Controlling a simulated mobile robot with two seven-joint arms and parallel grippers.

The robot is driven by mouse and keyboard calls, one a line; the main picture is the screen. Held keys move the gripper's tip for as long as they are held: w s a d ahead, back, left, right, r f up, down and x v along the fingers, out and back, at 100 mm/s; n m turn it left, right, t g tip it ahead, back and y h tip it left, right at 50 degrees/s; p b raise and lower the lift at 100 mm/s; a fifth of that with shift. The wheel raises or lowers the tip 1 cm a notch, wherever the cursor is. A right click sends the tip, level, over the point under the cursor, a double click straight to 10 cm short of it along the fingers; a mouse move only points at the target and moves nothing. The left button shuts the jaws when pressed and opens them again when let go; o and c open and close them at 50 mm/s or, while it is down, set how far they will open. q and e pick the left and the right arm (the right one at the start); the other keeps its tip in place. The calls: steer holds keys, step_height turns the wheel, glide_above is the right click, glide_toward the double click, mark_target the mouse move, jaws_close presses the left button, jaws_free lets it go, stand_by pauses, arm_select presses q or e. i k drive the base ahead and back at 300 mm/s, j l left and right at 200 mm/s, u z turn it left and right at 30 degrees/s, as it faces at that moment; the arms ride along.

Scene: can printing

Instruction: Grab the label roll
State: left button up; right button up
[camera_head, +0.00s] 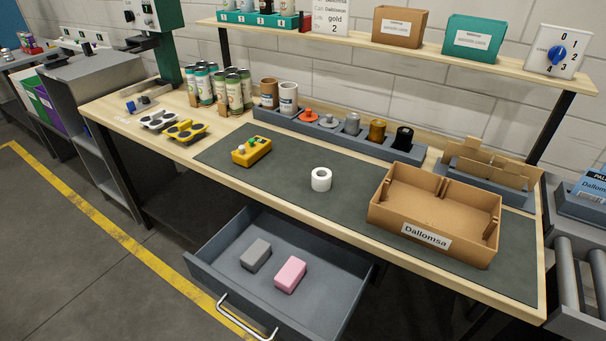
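A small white roll (321,179), which looks like the label roll, stands on the dark mat (290,166) near the middle of the workbench. Its round hollow top faces up. Nothing touches it, and it lies between a yellow device and an open cardboard box. Two larger rolls, one brown (269,94) and one white (288,98), stand at the left end of a grey rack at the back. Neither of my grippers is in view.
An open drawer (214,271) with a grey block (255,256) and a pink block (290,274) juts out below the bench front. The cardboard box (401,222) labelled Dallomsa stands right. The yellow device (252,151) lies left. Several cans (234,92) stand at the back left. A shelf (400,48) overhangs the back.

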mark_target(321, 177)
steer(key=i+j, duration=0.15)
steer(key=j, duration=0.25)
steer(key=i+j, duration=0.1)
steer(key=j, duration=0.3)
steer(key=i+j, duration=0.15)
steer(key=j, duration=0.25)
